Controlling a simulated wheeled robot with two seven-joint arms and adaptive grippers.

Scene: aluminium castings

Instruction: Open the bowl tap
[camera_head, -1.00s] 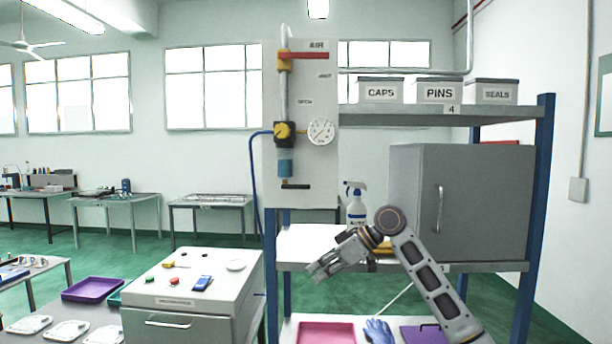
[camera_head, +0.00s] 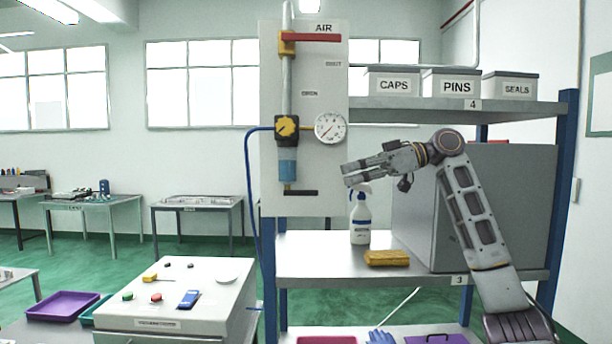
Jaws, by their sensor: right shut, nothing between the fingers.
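The air panel (camera_head: 335,75) carries a vertical pipe with a yellow and black regulator (camera_head: 287,127). Below it hangs a blue bowl (camera_head: 287,168). The bowl tap (camera_head: 301,192) is under the bowl, with a dark lever lying level and pointing right. My right gripper (camera_head: 346,175) is shut and empty, just right of the panel's edge and a little higher than the lever. It points left and is apart from the tap in the picture. My left gripper is not in view.
A round gauge (camera_head: 330,128) is on the panel, and a red lever (camera_head: 311,38) is above. A spray bottle (camera_head: 360,222) stands below my right gripper, with a yellow sponge-like block (camera_head: 387,258) beside it. A grey cabinet (camera_head: 420,215) is behind my right arm.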

